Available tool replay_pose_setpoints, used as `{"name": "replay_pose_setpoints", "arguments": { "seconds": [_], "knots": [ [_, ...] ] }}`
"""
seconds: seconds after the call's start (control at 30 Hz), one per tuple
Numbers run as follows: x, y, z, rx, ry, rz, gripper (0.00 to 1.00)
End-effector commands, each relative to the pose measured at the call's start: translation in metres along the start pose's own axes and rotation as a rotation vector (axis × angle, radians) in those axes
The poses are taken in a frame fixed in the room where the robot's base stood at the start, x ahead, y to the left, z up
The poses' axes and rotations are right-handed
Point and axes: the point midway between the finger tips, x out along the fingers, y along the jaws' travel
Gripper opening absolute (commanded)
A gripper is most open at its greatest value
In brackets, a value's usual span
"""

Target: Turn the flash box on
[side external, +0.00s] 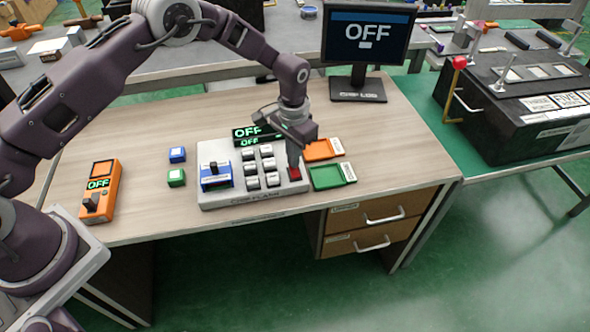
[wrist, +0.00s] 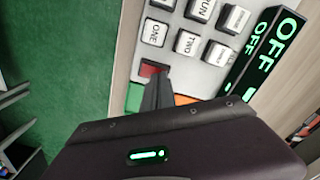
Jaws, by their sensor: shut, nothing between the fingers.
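The grey box (side external: 212,198), whose front label seems to end in "FLASH", stands on the wooden desk. It carries a blue lever unit (side external: 216,176), several white keys (side external: 251,169), a red button (side external: 295,173) and a black display reading OFF (side external: 248,136). In the wrist view the display (wrist: 262,55) also reads OFF. My gripper (side external: 294,168) is shut and empty, pointing down at the red button. In the wrist view its fingertips (wrist: 156,85) overlap the red button (wrist: 150,70) and hide part of it. I cannot tell whether they touch it.
An orange box (side external: 100,188) with a black lever and an OFF display stands at the left. A monitor (side external: 367,38) behind reads OFF.

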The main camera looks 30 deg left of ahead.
Motion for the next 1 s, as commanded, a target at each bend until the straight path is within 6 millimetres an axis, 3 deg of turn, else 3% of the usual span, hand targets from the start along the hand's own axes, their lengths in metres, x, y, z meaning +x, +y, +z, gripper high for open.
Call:
{"name": "replay_pose_setpoints", "arguments": {
  "seconds": [0.6, 1.0],
  "knots": [
    [0.008, 0.000, 0.000, 0.000, 0.000, 0.000, 0.00],
    [-0.032, 0.000, 0.000, 0.000, 0.001, 0.000, 0.00]
  ]
}}
